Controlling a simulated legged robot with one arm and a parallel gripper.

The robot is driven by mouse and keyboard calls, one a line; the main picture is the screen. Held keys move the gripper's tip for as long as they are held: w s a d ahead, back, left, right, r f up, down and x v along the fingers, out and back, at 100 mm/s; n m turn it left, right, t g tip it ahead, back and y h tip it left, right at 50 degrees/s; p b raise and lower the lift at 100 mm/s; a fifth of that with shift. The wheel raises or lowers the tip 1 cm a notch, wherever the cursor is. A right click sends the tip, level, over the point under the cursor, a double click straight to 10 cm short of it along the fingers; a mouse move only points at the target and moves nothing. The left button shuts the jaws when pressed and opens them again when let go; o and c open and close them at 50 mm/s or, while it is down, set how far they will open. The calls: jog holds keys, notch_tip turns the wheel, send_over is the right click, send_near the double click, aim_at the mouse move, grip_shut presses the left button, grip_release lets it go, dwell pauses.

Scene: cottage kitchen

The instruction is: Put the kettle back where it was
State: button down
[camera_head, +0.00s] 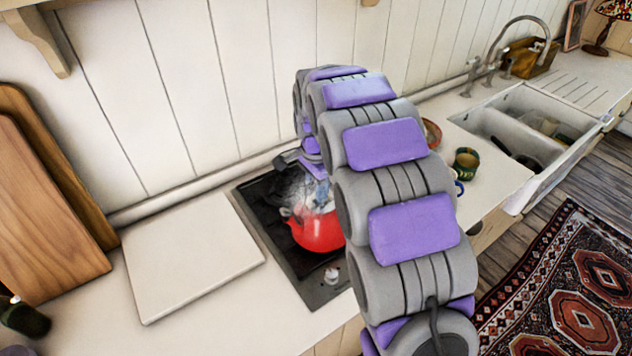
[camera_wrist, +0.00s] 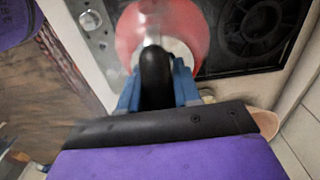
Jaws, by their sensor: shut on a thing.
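The red kettle (camera_head: 316,231) is over the black hob (camera_head: 265,215) set in the counter, with my arm reaching over it from the right. In the wrist view the kettle (camera_wrist: 130,38) is below my gripper (camera_wrist: 157,85), whose blue fingers are shut on the kettle's black handle. In the head view the fingers are mostly hidden by my arm and blurred by whitish haze around the kettle's top. I cannot tell whether the kettle's base touches the hob. In the wrist view, a bare burner (camera_wrist: 250,30) shows to the right of the kettle.
A pale board (camera_head: 190,257) lies left of the hob, and wooden boards (camera_head: 45,205) lean on the wall. A green mug (camera_head: 466,163) and a reddish bowl (camera_head: 431,132) stand right of my arm, before the white sink (camera_head: 520,130). A dark bottle (camera_head: 25,320) is at lower left.

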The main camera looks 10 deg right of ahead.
jog(key=shift+a, duration=0.25)
jog(key=c, duration=1.1)
grip_release()
jog(key=shift+a, duration=0.1)
jog(key=o, duration=0.3)
jog(key=shift+f, duration=0.1)
jog(key=shift+d, duration=0.2)
jog(key=r+p, duration=0.2)
jog(key=r, duration=1)
jog(key=shift+a+r, duration=0.15)
jog(key=shift+a, duration=0.05)
jog(key=s+f+n, duration=0.1)
jog(key=s+n, duration=0.3)
jog(key=s, duration=0.9)
jog(key=s+d+f+n+g, duration=0.1)
jog(key=s+n, duration=0.4)
jog(key=s, duration=0.8)
jog(key=s+f+n, duration=0.2)
jog(key=s+n, duration=0.2)
jog(key=s, duration=0.9)
jog(key=shift+s+d+f+n+g, duration=0.3)
jog(key=shift+d+f, duration=0.1)
